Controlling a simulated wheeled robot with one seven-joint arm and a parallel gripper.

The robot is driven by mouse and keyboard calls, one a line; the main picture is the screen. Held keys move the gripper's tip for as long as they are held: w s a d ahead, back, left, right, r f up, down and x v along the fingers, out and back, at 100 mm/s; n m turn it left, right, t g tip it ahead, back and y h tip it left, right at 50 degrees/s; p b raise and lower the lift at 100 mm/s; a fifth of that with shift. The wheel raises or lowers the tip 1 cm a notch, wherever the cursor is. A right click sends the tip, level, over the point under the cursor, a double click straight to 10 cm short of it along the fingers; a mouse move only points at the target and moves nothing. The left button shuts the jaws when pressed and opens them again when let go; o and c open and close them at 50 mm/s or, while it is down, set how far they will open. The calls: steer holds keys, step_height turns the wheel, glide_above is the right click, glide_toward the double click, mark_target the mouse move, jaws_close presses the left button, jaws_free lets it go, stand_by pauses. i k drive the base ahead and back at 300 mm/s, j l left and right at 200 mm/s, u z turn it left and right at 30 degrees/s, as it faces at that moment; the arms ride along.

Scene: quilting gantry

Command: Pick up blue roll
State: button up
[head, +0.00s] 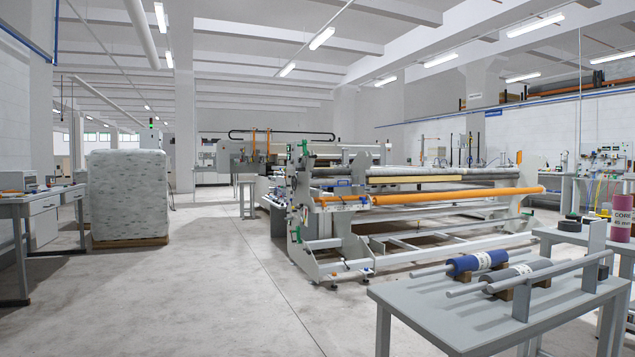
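The blue roll (476,262) has a white label and a thin grey bar showing at its left end. It lies on brown cradle blocks on the grey table (430,310) at the lower right. A grey roll (517,273) on a similar bar lies beside it, nearer the front. My gripper is not in the head view, so its state does not show.
A grey rail on upright plates (597,240) stands along the table's right side. A pink core (621,214) stands behind it. The quilting gantry (430,198) with an orange roller is beyond the table. A wrapped pallet (128,195) stands left. The floor (215,290) between is clear.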

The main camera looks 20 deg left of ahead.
mark_target(482, 261)
steer(key=i+j+u, duration=0.9)
steer(key=i+u, duration=0.45)
steer(key=i, duration=0.2)
steer(key=i+j, duration=0.1)
steer(key=i, duration=1.2)
steer(key=i+j, duration=0.15)
steer(key=i, duration=0.5)
steer(key=i+l+z, duration=0.15)
steer(key=i+z, duration=0.3)
steer(key=i+l+z, duration=0.1)
steer(key=i+z, duration=0.15)
steer(key=z, duration=0.2)
steer(key=i+j+z, duration=0.1)
steer(key=i+z, duration=0.2)
steer(key=z, duration=0.15)
steer(key=i+j+z, duration=0.2)
steer(key=i+z, duration=0.15)
steer(key=z, duration=0.15)
